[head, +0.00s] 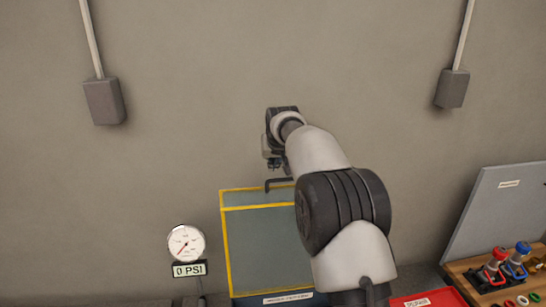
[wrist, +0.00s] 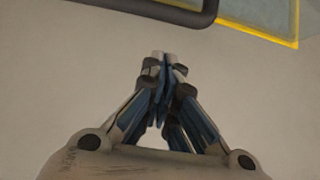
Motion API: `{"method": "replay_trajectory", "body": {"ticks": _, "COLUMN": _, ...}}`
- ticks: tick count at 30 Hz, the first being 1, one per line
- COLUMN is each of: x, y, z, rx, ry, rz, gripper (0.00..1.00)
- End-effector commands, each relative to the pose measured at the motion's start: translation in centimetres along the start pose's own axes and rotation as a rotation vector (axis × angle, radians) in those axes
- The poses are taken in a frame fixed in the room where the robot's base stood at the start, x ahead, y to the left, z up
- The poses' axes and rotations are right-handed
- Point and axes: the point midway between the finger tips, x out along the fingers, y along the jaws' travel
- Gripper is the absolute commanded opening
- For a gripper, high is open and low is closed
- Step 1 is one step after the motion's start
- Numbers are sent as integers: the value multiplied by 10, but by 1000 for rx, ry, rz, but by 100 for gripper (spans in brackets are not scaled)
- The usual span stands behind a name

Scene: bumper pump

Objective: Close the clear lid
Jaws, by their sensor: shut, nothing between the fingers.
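The clear lid (head: 262,248) has yellow edges and stands raised above a blue box (head: 290,302), in front of the grey wall. My arm hides its right part. A dark bar handle (head: 279,183) is at the lid's top edge. My gripper (head: 272,160) is just above the handle in the head view. In the wrist view my gripper (wrist: 163,62) is shut and empty. The dark handle (wrist: 160,12) and a yellow-edged corner of the lid (wrist: 262,14) show beyond the fingertips, with a visible gap in the picture. I cannot tell whether anything touches.
A round gauge (head: 186,243) with a 0 PSI display (head: 189,269) stands left of the lid. At the right are a grey panel (head: 500,215), a wooden rack (head: 470,268) with red and blue fittings, and a red labelled item (head: 430,298). The wall is close behind.

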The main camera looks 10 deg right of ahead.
Motion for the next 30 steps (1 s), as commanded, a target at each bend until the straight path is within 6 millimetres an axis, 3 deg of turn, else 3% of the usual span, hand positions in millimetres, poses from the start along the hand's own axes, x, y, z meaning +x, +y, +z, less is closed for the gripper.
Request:
{"method": "replay_trajectory", "body": {"ticks": 12, "x": -8, "y": 0, "z": 25, "rx": -1, "ry": -1, "rz": 0, "gripper": 0}}
{"method": "replay_trajectory", "body": {"ticks": 30, "x": -8, "y": 0, "z": 26, "rx": 0, "ry": 21, "rz": 0, "gripper": 0}}
